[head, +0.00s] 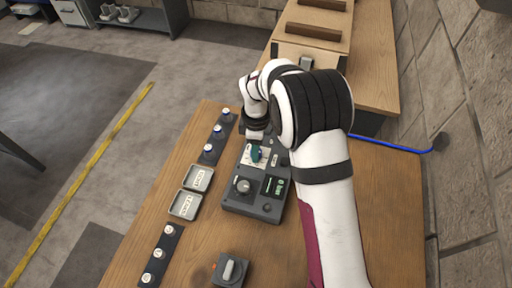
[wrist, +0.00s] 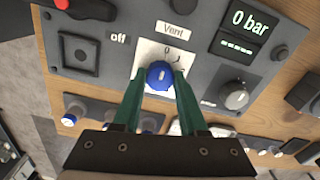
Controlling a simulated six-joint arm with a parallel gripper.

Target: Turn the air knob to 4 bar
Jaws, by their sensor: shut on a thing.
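A grey control panel (head: 232,203) lies on the wooden bench. In the wrist view, a blue knob (wrist: 159,75) sits on a white plate marked 0, below a label reading "Vent". My gripper (wrist: 159,80) is shut on this blue knob, one green finger on each side. In the head view my gripper (head: 255,153) is over the panel's far part and hides the blue knob. A display (wrist: 243,32) reads 0 bar. A grey knob (wrist: 236,96) is below it, apart from my fingers; it also shows in the head view (head: 242,185). No label names the air knob legibly.
A red-marked part (wrist: 80,8) and an "off" label (wrist: 118,39) are left of the plate. A separate grey switch box (head: 231,268) stands nearer the front. Small trays (head: 185,205) and rows of small knobs (head: 217,131) line the left. A blue hose (head: 390,146) runs right.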

